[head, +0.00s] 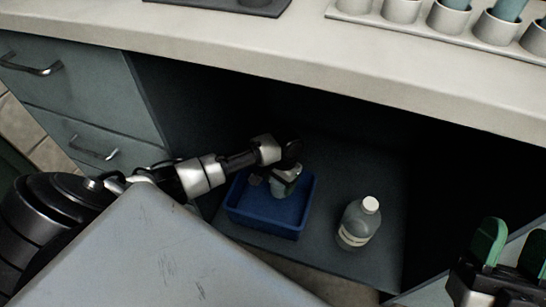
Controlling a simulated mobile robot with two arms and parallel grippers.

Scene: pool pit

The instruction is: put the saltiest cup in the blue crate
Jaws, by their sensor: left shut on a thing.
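The blue crate (262,225) stands on the dark shelf under the counter. My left gripper (284,177) is over the crate's inside, pointing down, and is shut on a small grey-green cup (279,190). The cup is partly hidden by the gripper, and I cannot tell whether it touches the crate floor. A small pale shape shows in the crate to the left of the gripper, too unclear to name. My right gripper (512,252), with green fingers, is open and empty at the lower right.
A grey-green bottle (358,222) with a white cap stands on the shelf (345,165) right of the crate. The counter (250,50) overhangs the shelf. On it are a dark tray (215,6) and a rack (375,22) with several cups. Drawers (75,90) are left.

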